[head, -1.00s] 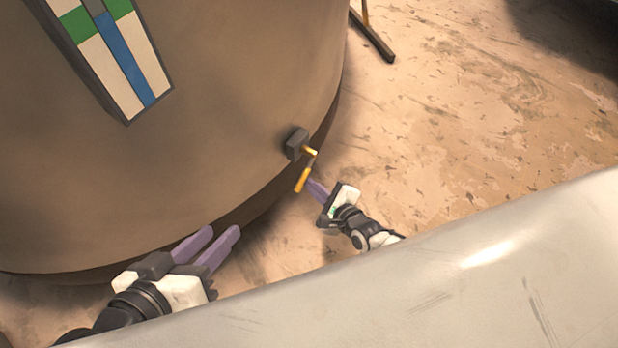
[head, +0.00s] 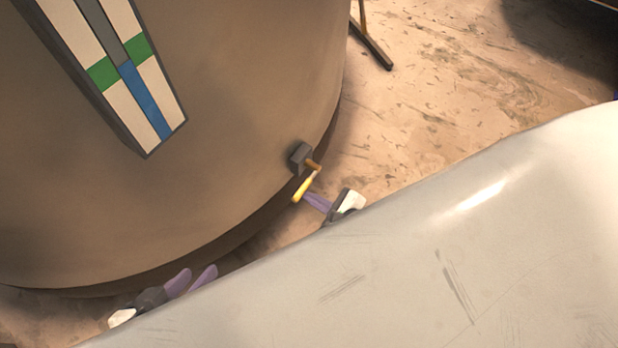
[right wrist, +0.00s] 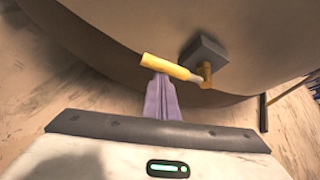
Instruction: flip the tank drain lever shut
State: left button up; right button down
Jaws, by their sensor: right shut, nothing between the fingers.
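The tank (head: 230,190) is a large brown cylinder. A grey valve block (head: 299,156) sticks out low on its side, and the drain lever (head: 304,188) has a yellow handle slanting down-left from it. In the right wrist view the lever handle (right wrist: 166,67) lies left of the block (right wrist: 204,56). My right gripper (head: 316,201) is shut and empty, its purple fingertips right at the handle; I cannot tell whether they touch. They also show in the right wrist view (right wrist: 159,80). My left gripper (head: 193,279) is open and empty, low at the tank's base.
A level gauge (head: 135,75) with green bands and a blue column is on the tank's side. A dark stand leg (head: 373,45) is on the floor behind the tank. Bare floor (head: 440,90) lies to the right. A pale smooth surface fills the lower right.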

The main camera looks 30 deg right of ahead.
pick_arm(q)
jog(key=shift+a, duration=0.1)
pick_arm(e)
jog(key=shift+w+a+r, duration=0.1)
jog(key=shift+r, duration=0.35)
pick_arm(q)
jog(key=shift+w+f, duration=0.1)
pick_arm(e)
jog(key=shift+w+r, duration=0.1)
jog(key=shift+r, duration=0.1)
